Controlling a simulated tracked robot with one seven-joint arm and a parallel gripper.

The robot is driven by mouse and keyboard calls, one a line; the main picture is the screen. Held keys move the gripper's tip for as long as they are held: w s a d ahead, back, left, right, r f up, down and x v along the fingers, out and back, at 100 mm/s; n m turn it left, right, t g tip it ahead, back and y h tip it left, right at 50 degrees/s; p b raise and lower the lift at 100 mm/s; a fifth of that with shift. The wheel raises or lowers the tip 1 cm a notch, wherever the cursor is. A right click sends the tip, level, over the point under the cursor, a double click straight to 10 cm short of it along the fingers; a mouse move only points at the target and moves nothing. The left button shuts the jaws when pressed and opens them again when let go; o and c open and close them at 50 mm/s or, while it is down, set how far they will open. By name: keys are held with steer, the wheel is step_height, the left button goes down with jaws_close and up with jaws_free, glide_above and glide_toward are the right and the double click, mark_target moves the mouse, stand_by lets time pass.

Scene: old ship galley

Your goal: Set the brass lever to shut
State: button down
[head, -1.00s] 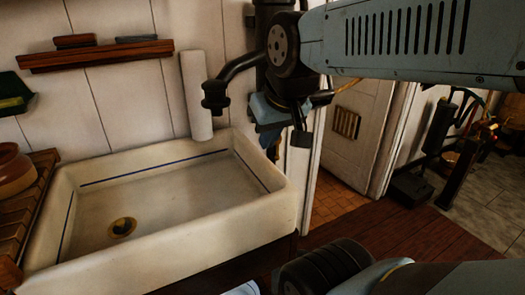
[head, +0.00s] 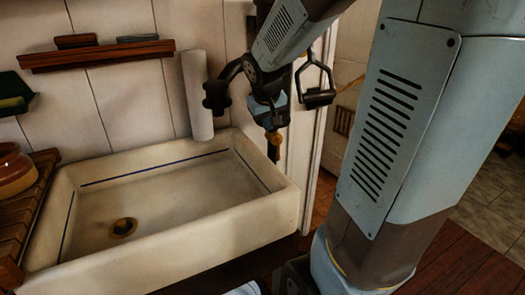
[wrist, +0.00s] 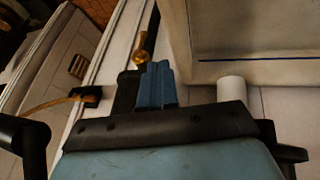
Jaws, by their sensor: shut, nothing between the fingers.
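The brass piece of the lever (head: 274,138) shows just beyond my fingertips, near the right back corner of the sink, with a dark rod running down from it. In the wrist view the brass piece (wrist: 142,57) is close to the left of the blue fingertips, and the dark rod runs away from it. My gripper (head: 270,119) points down at it; its blue fingers, seen in the wrist view (wrist: 157,68), are shut together with nothing between them. I cannot tell whether they touch the lever. No shut marking can be read.
A wooden shelf (head: 95,55) is on the wall. A doorway lies to the right.

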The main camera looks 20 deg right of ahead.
steer(key=n, duration=0.1)
glide_toward(277, 157)
steer(key=shift+h, duration=0.3)
steer(key=shift+a+f+x, duration=0.1)
steer(key=shift+a+x, duration=0.2)
steer(key=shift+x, duration=0.9)
steer(key=shift+a+f+x, duration=0.1)
steer(key=shift+a+x, duration=0.15)
steer(key=shift+x, duration=0.9)
steer(key=shift+a+x, duration=0.3)
steer(key=shift+x, duration=0.9)
steer(key=shift+w, duration=0.15)
steer(key=shift+d+f, duration=0.25)
steer(key=shift+d, duration=0.4)
